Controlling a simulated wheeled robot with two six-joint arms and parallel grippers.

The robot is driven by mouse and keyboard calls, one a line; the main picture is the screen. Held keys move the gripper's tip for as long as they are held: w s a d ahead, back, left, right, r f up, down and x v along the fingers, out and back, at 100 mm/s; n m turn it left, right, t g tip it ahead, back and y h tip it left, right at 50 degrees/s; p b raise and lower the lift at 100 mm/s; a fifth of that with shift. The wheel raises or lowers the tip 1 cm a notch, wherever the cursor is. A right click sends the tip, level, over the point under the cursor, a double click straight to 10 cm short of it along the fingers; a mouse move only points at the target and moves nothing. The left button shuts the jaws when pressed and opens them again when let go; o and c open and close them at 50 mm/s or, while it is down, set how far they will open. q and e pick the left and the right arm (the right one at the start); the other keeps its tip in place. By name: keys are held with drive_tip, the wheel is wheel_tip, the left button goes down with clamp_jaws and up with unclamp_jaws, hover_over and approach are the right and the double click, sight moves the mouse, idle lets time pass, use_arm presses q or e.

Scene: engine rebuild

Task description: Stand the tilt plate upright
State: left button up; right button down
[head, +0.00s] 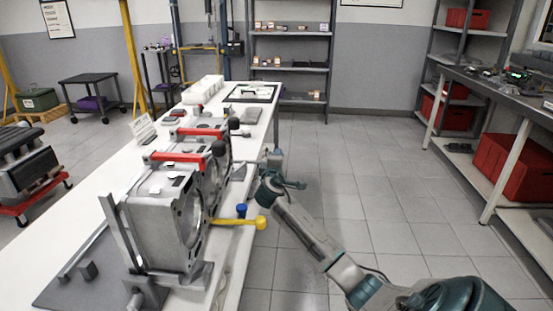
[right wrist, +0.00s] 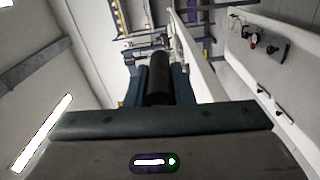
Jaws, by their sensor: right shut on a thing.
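A grey metal housing with a large round opening (head: 168,215) stands upright on the long white table, with similar units behind it carrying red bars (head: 188,156). I cannot tell for certain which part is the tilt plate. My right gripper (head: 262,168) is at the table's right edge, beside these units. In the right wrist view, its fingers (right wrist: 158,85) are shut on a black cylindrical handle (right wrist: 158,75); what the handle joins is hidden. My left gripper is not in view.
A yellow-ended lever (head: 240,222) and a blue knob (head: 241,210) stick out near the table edge. A dark flat base (head: 85,290) lies at the near end. Shelves (head: 290,68) stand behind, and a grey workbench (head: 500,92) on the right. The floor between is clear.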

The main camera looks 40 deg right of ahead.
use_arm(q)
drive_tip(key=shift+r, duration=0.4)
use_arm(e)
drive_tip(key=shift+f, duration=0.2)
drive_tip(key=shift+f, duration=0.1)
drive_tip(key=c, duration=1.3)
unclamp_jaws()
drive_tip(key=shift+o, duration=0.2)
drive_tip(key=shift+r, duration=0.2)
drive_tip(key=shift+r, duration=0.3)
wheel_tip(320, 180, up, 3)
drive_tip(key=shift+f, duration=0.1)
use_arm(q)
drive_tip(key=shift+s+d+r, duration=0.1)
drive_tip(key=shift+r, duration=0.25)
use_arm(e)
drive_tip(key=s+d+r+v, duration=0.1)
drive_tip(key=v, duration=1.5)
drive_tip(key=shift+s+d+r, duration=0.15)
drive_tip(key=shift+s+d, duration=0.05)
drive_tip(key=shift+s, duration=0.1)
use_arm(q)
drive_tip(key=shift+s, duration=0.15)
use_arm(e)
drive_tip(key=shift+s, duration=0.1)
